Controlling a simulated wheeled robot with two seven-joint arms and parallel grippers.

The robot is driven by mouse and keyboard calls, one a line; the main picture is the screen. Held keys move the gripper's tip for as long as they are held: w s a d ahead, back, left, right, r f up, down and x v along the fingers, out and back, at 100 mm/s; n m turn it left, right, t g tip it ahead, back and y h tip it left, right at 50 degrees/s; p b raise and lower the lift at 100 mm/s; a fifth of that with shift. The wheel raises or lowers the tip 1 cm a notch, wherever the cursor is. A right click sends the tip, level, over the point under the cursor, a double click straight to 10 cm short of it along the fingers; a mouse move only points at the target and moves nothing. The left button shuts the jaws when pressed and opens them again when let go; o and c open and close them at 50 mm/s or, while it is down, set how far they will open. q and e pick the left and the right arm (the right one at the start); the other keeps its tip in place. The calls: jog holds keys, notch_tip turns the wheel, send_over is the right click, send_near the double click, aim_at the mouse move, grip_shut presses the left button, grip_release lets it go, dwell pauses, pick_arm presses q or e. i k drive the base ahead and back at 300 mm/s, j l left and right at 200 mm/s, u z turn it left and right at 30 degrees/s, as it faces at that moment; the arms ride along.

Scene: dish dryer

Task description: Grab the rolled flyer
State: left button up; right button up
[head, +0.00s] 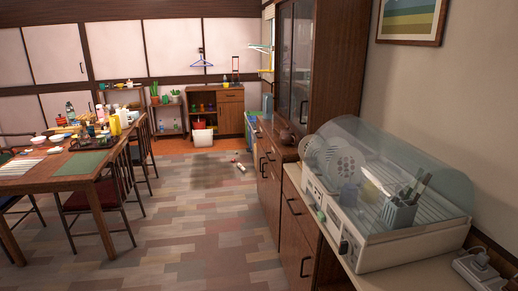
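A small white roll-shaped thing with a red end (241,167) lies on the floor in the middle distance, left of the wooden cabinets. It may be the rolled flyer, but it is too small to be sure. Another tiny pale item lies on the floor just beyond it. Neither of my grippers is in view.
A long dining table (40,180) with chairs and many items stands at left. Wooden cabinets (297,232) line the right, with a clear-covered dish dryer (375,225) on the counter. A small cabinet (229,112) stands at the back. The patterned floor (190,235) between is mostly clear.

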aim_at(242, 168)
jog(key=i+j+u, duration=0.15)
jog(key=i+j, duration=0.15)
jog(key=i, duration=0.25)
jog(key=i+j+u, duration=0.1)
jog(key=i, duration=0.5)
jog(key=i+j+u, duration=0.15)
jog(key=i+j, duration=0.15)
jog(key=i, duration=0.25)
jog(key=i+j+u, duration=0.15)
jog(key=i, duration=0.45)
jog(key=i+z, duration=0.1)
jog(key=i, duration=0.7)
jog(key=i+z, duration=0.15)
jog(key=i, duration=0.65)
jog(key=i+j+z, duration=0.1)
jog(key=i, duration=0.65)
jog(key=i+z, duration=0.15)
jog(key=i, duration=0.45)
jog(key=i+j+z, duration=0.1)
jog(key=z, duration=1.2)
jog(key=i+j+z, duration=0.2)
jog(key=j+z, duration=0.2)
jog(key=j, duration=0.2)
jog(key=j+z, duration=0.35)
jog(key=j, duration=0.25)
jog(key=j+z, duration=0.4)
jog(key=j, duration=0.3)
jog(key=j+z, duration=0.4)
jog(key=j, duration=0.3)
